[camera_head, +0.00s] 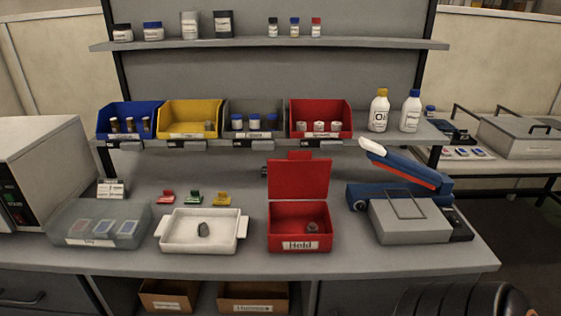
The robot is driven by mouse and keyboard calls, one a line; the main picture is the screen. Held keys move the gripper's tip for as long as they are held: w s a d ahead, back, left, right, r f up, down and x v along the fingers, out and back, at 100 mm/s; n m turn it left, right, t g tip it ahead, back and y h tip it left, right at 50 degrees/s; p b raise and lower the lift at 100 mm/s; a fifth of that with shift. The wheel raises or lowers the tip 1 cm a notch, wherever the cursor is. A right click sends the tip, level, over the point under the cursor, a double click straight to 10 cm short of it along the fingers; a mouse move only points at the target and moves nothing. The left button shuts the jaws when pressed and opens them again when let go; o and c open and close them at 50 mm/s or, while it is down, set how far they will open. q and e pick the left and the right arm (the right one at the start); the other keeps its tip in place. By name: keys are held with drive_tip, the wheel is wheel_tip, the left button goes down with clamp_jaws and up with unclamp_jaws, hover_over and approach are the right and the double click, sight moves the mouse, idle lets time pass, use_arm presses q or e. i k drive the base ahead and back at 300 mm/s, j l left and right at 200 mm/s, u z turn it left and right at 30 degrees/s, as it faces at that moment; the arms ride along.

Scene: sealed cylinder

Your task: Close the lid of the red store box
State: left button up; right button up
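The red store box (287,240) stands on the bench right of centre, with a front label that seems to read "Held". Its red lid (299,178) stands open, upright at the back edge. A small dark round piece (312,227) lies inside, towards the right. Neither gripper can be made out in the head view, and nothing touches the box or lid.
A white tray (177,243) holding a dark piece stands left of the box. A blue-and-red device (400,170) and a grey case (410,222) stand right. A shelf with coloured bins (320,112) overhangs behind. A black ribbed shape (460,300) shows at the bottom right.

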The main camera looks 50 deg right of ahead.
sight(299, 176)
drive_tip(key=j+z, duration=0.2)
drive_tip(key=z, duration=0.2)
drive_tip(key=i+j+z, duration=0.1)
drive_tip(key=z, duration=0.25)
drive_tip(key=j, duration=0.1)
